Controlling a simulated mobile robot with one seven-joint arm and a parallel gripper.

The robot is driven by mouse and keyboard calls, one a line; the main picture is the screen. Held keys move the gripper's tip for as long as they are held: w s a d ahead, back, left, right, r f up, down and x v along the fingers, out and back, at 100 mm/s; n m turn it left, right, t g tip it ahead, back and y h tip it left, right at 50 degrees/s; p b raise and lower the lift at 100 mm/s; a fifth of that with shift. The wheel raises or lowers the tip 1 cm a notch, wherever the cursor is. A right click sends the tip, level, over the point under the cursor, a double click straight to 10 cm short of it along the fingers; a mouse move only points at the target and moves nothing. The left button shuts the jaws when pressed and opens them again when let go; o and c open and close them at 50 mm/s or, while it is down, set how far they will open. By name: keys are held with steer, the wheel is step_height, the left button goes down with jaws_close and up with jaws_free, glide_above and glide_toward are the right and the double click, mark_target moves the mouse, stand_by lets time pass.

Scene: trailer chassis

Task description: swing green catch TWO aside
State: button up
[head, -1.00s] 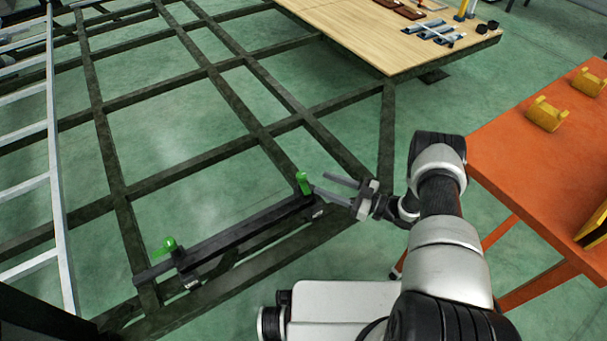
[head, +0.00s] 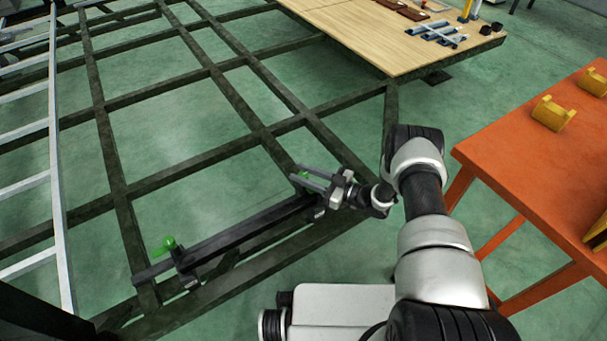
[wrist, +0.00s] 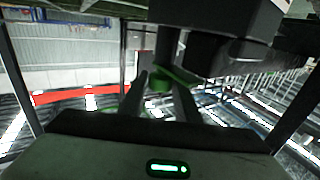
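Two green catches sit on a dark bar at the front of the chassis frame. The left catch (head: 168,244) stands clear of my gripper. The right catch (head: 304,175) is mostly hidden behind my gripper (head: 297,173), which reaches it from the right. In the wrist view the green of this catch (wrist: 163,78) shows between and just beyond the two fingers of my gripper (wrist: 161,90). The fingers are apart, one on each side of it; I cannot tell whether they touch it. No number is readable on either catch.
The dark bar (head: 235,231) lies along the frame's front edge. An orange table (head: 510,135) with yellow parts stands at the right. A wooden deck (head: 390,45) with tools is at the back. A pale ladder-like rack (head: 57,170) runs along the left.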

steer(key=c, duration=0.6)
steer(key=shift+o, duration=0.2)
stand_by(0.7)
steer(key=o, duration=1)
steer(key=p+v, duration=0.2)
steer(key=v, duration=1)
